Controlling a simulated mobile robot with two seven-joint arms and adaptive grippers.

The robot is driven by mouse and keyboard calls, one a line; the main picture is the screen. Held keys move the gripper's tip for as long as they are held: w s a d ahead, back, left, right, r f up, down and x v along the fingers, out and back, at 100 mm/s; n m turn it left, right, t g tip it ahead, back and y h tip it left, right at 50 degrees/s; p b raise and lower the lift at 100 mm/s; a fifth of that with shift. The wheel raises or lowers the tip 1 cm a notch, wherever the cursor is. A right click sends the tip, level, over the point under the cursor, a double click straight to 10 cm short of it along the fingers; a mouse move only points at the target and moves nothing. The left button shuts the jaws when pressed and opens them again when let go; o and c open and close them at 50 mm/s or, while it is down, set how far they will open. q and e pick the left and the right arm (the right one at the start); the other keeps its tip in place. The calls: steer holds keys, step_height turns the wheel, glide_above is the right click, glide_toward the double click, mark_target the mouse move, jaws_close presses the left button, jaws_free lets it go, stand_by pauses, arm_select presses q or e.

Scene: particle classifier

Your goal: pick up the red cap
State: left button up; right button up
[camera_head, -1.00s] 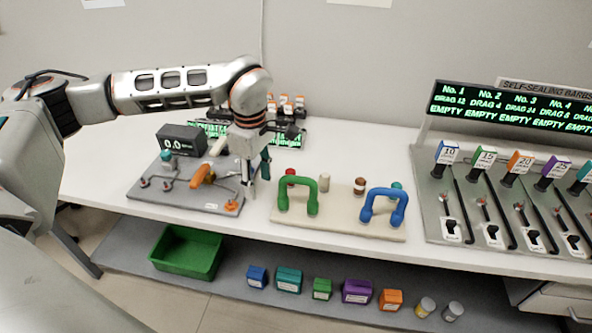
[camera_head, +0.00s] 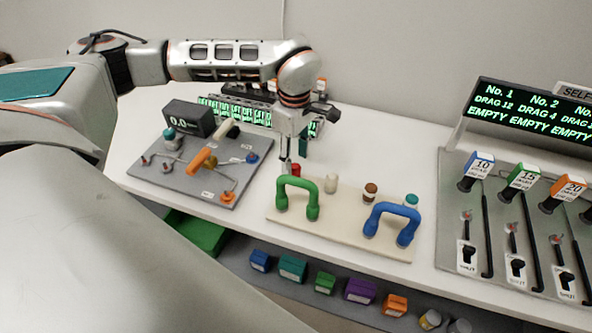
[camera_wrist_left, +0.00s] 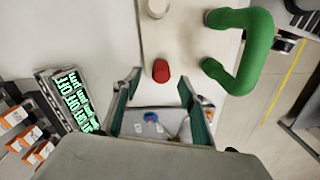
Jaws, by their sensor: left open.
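The red cap (camera_head: 296,170) stands on the beige board (camera_head: 340,243), behind the green handle (camera_head: 298,183). In the left wrist view the red cap (camera_wrist_left: 161,70) lies just ahead of the open fingers, nearly centred between them. My left gripper (camera_head: 293,168) is open and empty, pointing down at the board's back left edge, close to the cap. In the left wrist view its two fingers (camera_wrist_left: 157,82) stand apart with a clear gap. I cannot tell its height above the board. My right gripper is not in view.
The green handle is close beside the cap, and a cream cap (camera_head: 331,183) stands to its right. A brown-topped cap (camera_head: 370,193) and a blue handle (camera_head: 391,222) are further right. A grey panel (camera_head: 175,182) with levers is at left.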

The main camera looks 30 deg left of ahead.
mark_target(295, 166)
arm_select(q)
steer(key=shift+s+d+f, duration=0.1)
steer(key=shift+f, duration=2.2)
steer(key=c, duration=1)
steer(key=shift+r, duration=0.2)
step_height(295, 166, up, 20)
steer(key=shift+f, duration=0.15)
